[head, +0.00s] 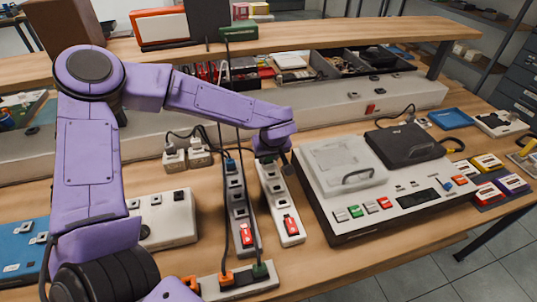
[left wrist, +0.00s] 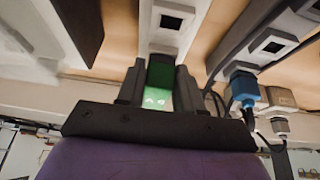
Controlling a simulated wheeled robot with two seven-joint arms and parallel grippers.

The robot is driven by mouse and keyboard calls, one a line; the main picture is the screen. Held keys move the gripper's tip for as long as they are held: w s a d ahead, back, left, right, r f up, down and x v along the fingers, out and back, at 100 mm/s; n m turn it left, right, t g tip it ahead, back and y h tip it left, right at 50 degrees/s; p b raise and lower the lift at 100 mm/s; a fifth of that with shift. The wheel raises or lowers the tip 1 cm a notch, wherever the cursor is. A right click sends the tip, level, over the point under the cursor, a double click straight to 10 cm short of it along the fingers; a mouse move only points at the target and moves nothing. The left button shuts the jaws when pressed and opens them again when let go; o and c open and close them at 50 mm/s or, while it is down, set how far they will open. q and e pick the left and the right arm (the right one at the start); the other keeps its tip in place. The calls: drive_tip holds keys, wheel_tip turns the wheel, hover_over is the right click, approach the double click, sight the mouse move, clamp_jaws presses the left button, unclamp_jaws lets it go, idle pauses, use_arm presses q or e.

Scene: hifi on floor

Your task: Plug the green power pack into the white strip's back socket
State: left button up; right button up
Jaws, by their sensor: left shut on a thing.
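The white strip (head: 277,200) lies on the bench left of the hi-fi, with a red switch (head: 291,225) at its near end. My left gripper (head: 273,153) is over its back end. In the left wrist view my left gripper (left wrist: 159,90) is shut on the green power pack (left wrist: 159,84), with a finger on each side. The white strip (left wrist: 177,6) lies straight beyond the pack, with a dark-holed socket (left wrist: 171,22) showing. I cannot tell whether the pack touches the strip. In the head view the gripper hides the pack. My right gripper is not in view.
A grey strip (head: 236,200) with a blue plug (head: 231,164) stands close on the left. Cables run beside it to a near strip (head: 240,285) with orange and green plugs. The hi-fi (head: 390,205) is close on the right. White plugs (head: 186,157) lie behind.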

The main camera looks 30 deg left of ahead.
use_arm(q)
drive_tip(key=p, duration=0.3)
drive_tip(key=shift+f+p, duration=0.25)
drive_tip(key=shift+p, duration=0.1)
idle(5.5)
drive_tip(key=o, duration=1.1)
drive_tip(key=shift+c, duration=0.2)
drive_tip(key=w+a+r+p+v, duration=0.1)
drive_tip(key=p+v, duration=0.7)
drive_tip(key=v, duration=0.8)
drive_tip(key=shift+w+a+p, duration=0.15)
drive_tip(key=shift+a+p, duration=0.2)
drive_tip(key=shift+a, duration=0.05)
